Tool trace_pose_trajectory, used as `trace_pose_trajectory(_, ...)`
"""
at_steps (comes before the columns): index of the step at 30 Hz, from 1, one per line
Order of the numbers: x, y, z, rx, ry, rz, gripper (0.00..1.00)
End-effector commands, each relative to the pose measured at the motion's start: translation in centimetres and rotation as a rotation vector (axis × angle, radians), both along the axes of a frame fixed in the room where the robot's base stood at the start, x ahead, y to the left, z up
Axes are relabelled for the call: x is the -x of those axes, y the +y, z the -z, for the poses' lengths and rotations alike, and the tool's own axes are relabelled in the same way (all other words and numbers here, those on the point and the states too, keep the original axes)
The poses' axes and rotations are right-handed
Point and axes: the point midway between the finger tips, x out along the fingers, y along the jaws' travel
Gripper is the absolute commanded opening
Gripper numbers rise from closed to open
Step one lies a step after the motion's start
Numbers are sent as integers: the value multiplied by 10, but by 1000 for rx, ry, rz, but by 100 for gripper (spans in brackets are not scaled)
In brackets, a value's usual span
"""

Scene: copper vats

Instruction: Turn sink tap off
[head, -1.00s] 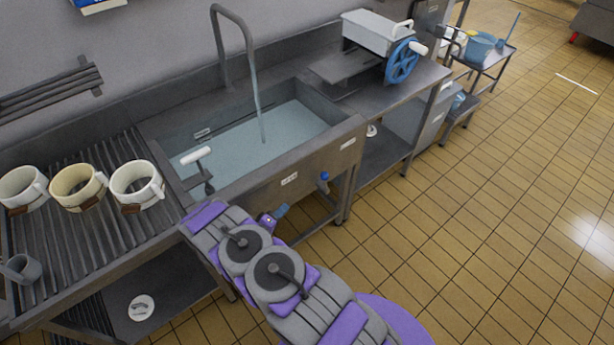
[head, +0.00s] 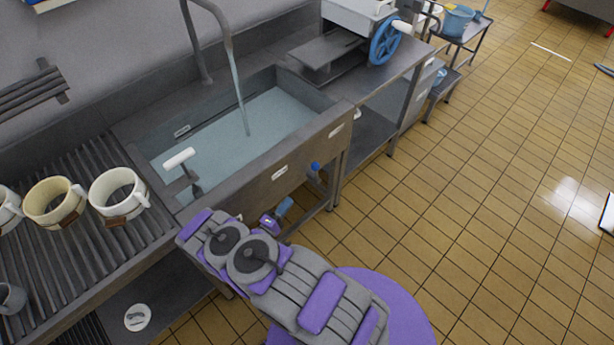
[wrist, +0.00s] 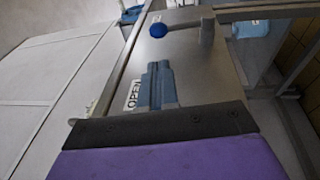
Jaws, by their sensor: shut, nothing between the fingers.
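The metal sink (head: 265,160) stands against the wall with water in its basin. A stream of water (head: 240,100) falls from the tall curved spout (head: 215,25). A blue-knobbed tap lever (head: 315,166) sticks out of the sink's front panel. In the wrist view, the blue knob (wrist: 158,30) sits on a grey lever beyond the fingertips, and an OPEN label (wrist: 132,92) is beside the fingers. My gripper (head: 286,205) is shut and empty, in front of the panel, left of and below the knob, apart from it. Its blue fingers also show in the wrist view (wrist: 157,78).
A white-handled lever (head: 180,158) stands at the basin's left front. Several mugs (head: 118,195) stand on the ribbed drainboard (head: 100,265). A machine with a blue wheel (head: 388,40) stands right of the sink.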

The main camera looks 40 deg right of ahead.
Motion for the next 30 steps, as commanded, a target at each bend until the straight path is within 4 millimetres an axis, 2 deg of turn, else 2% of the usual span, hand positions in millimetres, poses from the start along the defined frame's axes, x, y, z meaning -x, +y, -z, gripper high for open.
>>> trace_pose_trajectory(5, -5, -23, -2, 0, -1, 5, 0)
trace_pose_trajectory(18, -28, -102, -14, -1, 0, 3, 0)
trace_pose_trajectory(24, -34, -123, -18, -1, 0, 1, 0)
trace_pose_trajectory(30, -37, -129, -19, 0, 0, -1, 0)
